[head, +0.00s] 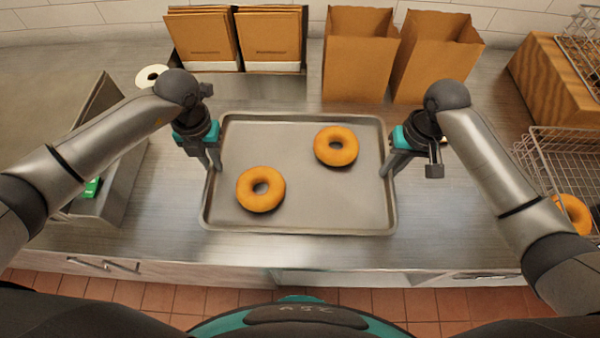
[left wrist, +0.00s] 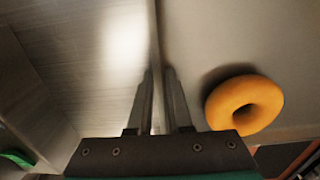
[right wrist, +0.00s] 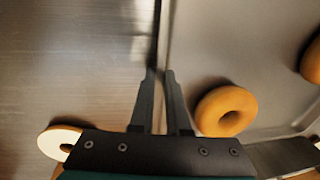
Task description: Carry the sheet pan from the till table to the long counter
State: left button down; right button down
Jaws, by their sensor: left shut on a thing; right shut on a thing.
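The grey metal sheet pan (head: 305,195) is on or just over the steel counter in the middle of the head view; I cannot tell if it touches. Two orange-brown bagels lie in it, one at the front left (head: 260,203) and one at the back right (head: 335,160). My left gripper (head: 215,166) is shut on the pan's left rim, which runs between its fingers in the left wrist view (left wrist: 155,100). My right gripper (head: 386,172) is shut on the pan's right rim, also seen between the fingers in the right wrist view (right wrist: 160,85).
Folded brown bags stand in a holder (head: 245,70) at the back, with two open paper bags (head: 358,65) to their right. A wire basket (head: 560,165) with a bagel is at the right.

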pick_arm(q)
jog(key=shift+d+f+b, duration=0.35)
jog(key=shift+d, duration=0.25)
pick_arm(e)
jog(key=shift+a+f, duration=0.35)
jog(key=shift+a, duration=0.15)
pick_arm(q)
jog(key=c, duration=1)
grip_release()
pick_arm(e)
jog(key=c, duration=1.1)
grip_release()
pick_arm(q)
jog(key=shift+o, duration=0.6)
jog(key=shift+a, duration=0.15)
pick_arm(e)
jog(key=shift+o, duration=0.8)
jog(key=shift+d, duration=0.1)
pick_arm(q)
jog(key=shift+o, duration=0.2)
jog(key=shift+a, duration=0.1)
pick_arm(e)
jog(key=shift+o, duration=0.2)
jog(key=shift+d, duration=0.1)
